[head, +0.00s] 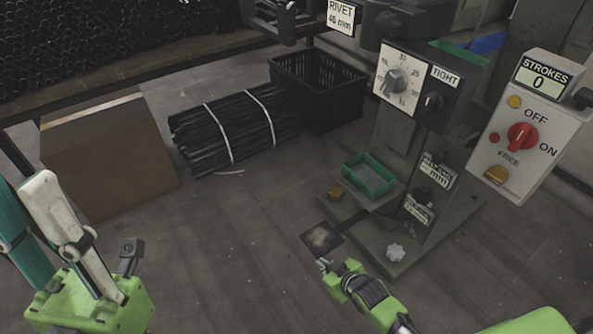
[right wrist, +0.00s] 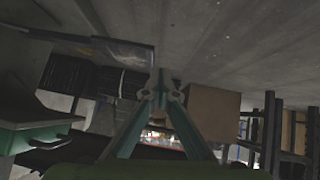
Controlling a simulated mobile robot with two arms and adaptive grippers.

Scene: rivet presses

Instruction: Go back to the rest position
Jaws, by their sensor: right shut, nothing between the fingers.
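My right gripper (head: 324,264) is low in the middle of the head view, in front of the press base. It is shut and empty. In the right wrist view its two teal fingers meet at the tips (right wrist: 161,86), with nothing between them.
The press base (head: 372,240) carries a green tray (head: 369,177). A control box (head: 520,125) reads STROKES 0. A dial panel (head: 404,83) stands left of it. Behind are a cardboard box (head: 110,165), strapped black rods (head: 235,128) and a black crate (head: 335,105).

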